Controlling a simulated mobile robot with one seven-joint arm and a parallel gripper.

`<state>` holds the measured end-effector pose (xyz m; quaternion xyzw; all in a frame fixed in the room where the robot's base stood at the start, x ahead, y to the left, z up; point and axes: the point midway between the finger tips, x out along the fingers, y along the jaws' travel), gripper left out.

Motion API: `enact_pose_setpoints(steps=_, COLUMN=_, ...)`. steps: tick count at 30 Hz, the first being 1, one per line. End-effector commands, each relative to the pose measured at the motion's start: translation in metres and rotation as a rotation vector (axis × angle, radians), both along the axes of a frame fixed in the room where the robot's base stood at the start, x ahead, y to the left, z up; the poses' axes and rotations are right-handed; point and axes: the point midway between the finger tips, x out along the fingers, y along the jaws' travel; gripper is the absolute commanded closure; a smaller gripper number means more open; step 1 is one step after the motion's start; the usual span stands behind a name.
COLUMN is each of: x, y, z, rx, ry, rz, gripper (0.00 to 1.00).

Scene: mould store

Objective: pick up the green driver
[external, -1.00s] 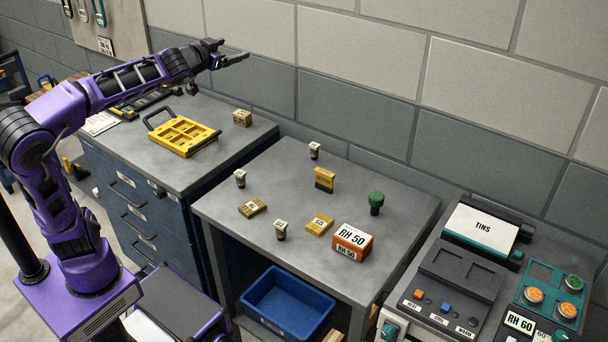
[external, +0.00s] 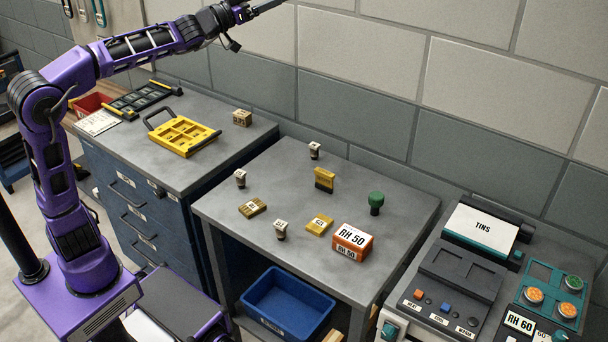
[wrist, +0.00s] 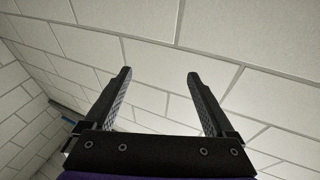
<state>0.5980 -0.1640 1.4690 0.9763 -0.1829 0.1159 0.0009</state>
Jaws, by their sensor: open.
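The green driver (external: 376,202) has a round green top and a dark lower part. It stands upright near the right side of the grey table in the external view. My gripper (external: 268,5) is high up by the wall, well above and to the left of the driver, partly cut off by the top edge. In the wrist view my gripper (wrist: 158,75) has its two fingers wide apart with nothing between them. Only the block wall shows behind them, so the driver is not in that view.
An orange RH 50 block (external: 352,242) stands close in front of the driver. Several small stamps and yellow blocks (external: 319,224) are spread over the table (external: 270,185). A machine with a TINS lid (external: 482,228) stands at right. A yellow tray (external: 182,136) lies on the left cabinet.

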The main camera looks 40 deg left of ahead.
Motion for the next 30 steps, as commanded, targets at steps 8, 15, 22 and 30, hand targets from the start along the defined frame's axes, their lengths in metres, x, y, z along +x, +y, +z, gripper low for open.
enact_pose_setpoints(steps=8, x=-0.011, y=-0.015, z=0.020, rx=-0.102, ry=-0.027, rz=-0.069, gripper=0.11)
enact_pose_setpoints(steps=15, x=-0.011, y=-0.035, z=0.025, rx=-0.244, ry=-0.018, rz=-0.138, gripper=0.11)
enact_pose_setpoints(steps=22, x=0.003, y=-0.066, z=-0.001, rx=-0.359, ry=0.047, rz=-0.176, gripper=0.11)
enact_pose_setpoints(steps=30, x=0.020, y=-0.126, z=-0.110, rx=-0.347, ry=0.208, rz=-0.181, gripper=0.11)
